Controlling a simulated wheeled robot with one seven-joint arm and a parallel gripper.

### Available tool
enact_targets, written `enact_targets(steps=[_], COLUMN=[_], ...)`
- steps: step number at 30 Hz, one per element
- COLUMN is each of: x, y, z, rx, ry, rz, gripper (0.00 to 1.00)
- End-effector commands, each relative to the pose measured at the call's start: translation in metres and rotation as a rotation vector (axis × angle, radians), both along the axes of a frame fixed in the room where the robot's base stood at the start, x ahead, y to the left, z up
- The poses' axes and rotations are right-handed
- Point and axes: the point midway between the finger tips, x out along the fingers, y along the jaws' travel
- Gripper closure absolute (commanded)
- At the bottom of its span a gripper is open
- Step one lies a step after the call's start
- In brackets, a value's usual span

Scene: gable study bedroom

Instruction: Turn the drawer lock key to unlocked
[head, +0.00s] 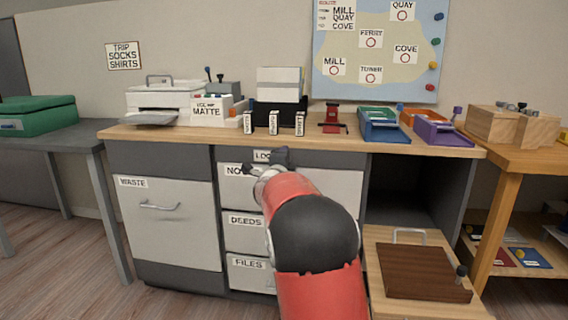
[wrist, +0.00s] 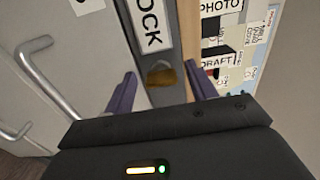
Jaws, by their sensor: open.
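The brass drawer lock key (wrist: 162,76) shows in the wrist view on the dark rail, next to the end of the white LOCK label (wrist: 150,22). My gripper (wrist: 161,90) is open, with one purple finger on either side of the key and a gap on both sides. I cannot tell whether the fingertips reach to its depth. In the head view my gripper (head: 281,158) is in front of the rail at the top of the drawers. The LOCK label (head: 262,156) is partly covered there, and the key is hidden. Whether the key is turned is unclear.
Drawers labelled DEEDS (head: 244,219) and FILES (head: 247,264) are below, seemingly shut, partly behind my arm. A WASTE front (head: 165,235) is to the left. The worktop (head: 225,134) above carries a printer (head: 165,101), boxes and trays. A drawer handle (wrist: 48,92) shows in the wrist view.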

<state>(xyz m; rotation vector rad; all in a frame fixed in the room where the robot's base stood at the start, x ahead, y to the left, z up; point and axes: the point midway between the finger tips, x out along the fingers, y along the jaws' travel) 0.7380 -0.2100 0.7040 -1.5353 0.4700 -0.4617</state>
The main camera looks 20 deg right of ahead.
Motion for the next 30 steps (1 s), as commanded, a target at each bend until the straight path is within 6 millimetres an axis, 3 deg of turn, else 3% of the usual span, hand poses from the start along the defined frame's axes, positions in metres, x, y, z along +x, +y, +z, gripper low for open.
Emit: enact_targets(steps=[5, 16, 30], x=[-0.012, -0.059, -0.064], y=[0.009, 0.041, 0.044], z=[0.001, 0.0, 0.0], rx=[0.001, 0.0, 0.0], ry=[-0.001, 0.0, 0.0], rz=[0.001, 0.002, 0.001], gripper=[0.44, 0.44, 0.44])
